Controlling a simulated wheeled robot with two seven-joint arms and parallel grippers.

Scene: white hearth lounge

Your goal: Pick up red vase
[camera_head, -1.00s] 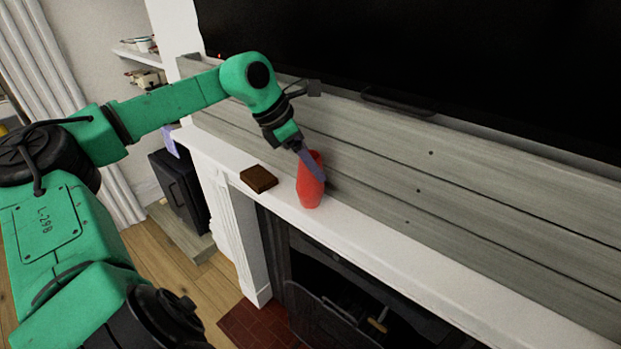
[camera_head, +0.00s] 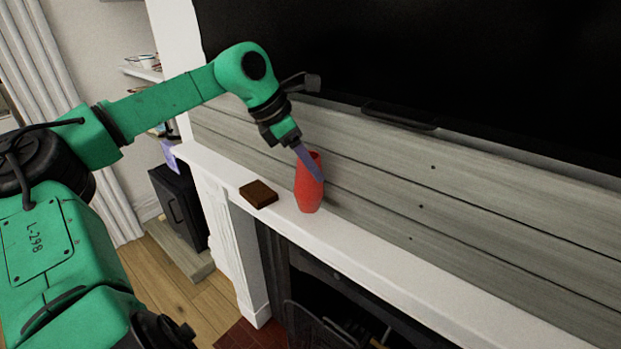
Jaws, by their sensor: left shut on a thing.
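The red vase (camera_head: 308,194) stands upright at the mantel, just right of a small dark brown block. My left gripper (camera_head: 311,165) reaches down to the vase's upper part from the upper left and is shut on it. One finger shows across the front of the vase's top; the other finger is hidden. I cannot tell whether the vase's base touches the mantel. My right gripper is not in view.
The white mantel (camera_head: 400,255) runs to the lower right and is clear there. The brown block (camera_head: 258,194) lies close to the vase's left. Grey wall planks (camera_head: 450,205) rise behind, under a large black screen (camera_head: 480,70). The fireplace opening (camera_head: 320,290) is below.

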